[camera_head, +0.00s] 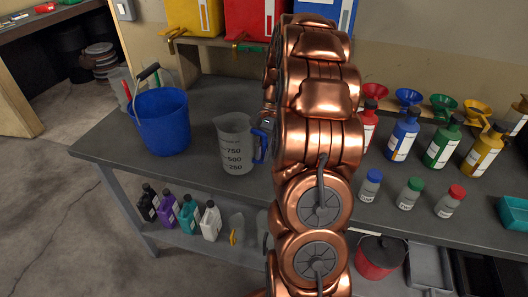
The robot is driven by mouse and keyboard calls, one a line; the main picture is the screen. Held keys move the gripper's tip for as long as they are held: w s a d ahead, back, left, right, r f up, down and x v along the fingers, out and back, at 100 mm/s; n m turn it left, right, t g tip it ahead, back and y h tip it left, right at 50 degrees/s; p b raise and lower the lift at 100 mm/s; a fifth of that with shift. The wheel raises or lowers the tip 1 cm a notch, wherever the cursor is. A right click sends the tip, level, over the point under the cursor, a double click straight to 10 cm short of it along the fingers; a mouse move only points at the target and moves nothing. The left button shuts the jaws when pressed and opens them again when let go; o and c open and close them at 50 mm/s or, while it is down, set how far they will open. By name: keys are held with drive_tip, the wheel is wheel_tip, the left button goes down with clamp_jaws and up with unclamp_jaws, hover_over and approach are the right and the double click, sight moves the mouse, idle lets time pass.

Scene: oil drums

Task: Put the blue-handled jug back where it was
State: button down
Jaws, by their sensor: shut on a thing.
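The blue-handled jug (235,150) is clear, with dark measuring marks, and is upright at the bench's middle left. Its blue handle (261,147) points right, towards my copper arm. My gripper (267,125) is mostly hidden behind the arm; only a small grey part shows at the top of the handle. It is shut on the jug at the handle. The jug's base looks at or just above the grey bench top (195,178); I cannot tell whether it touches.
A blue bucket (163,122) stands left of the jug, with a red-handled jug (124,88) behind it. Bottles and funnels, including a blue bottle (402,139), stand right of my arm. More bottles and a yellow-handled jug (236,228) are on the lower shelf. Bench front-left is clear.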

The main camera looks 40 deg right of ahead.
drive_tip(key=shift+f, duration=0.55)
drive_tip(key=c, duration=1.1)
unclamp_jaws()
drive_tip(key=shift+f, duration=0.1)
drive_tip(key=shift+c, duration=0.2)
drive_tip(key=b+v, duration=0.1)
drive_tip(key=v, duration=1.1)
drive_tip(key=shift+a, duration=0.1)
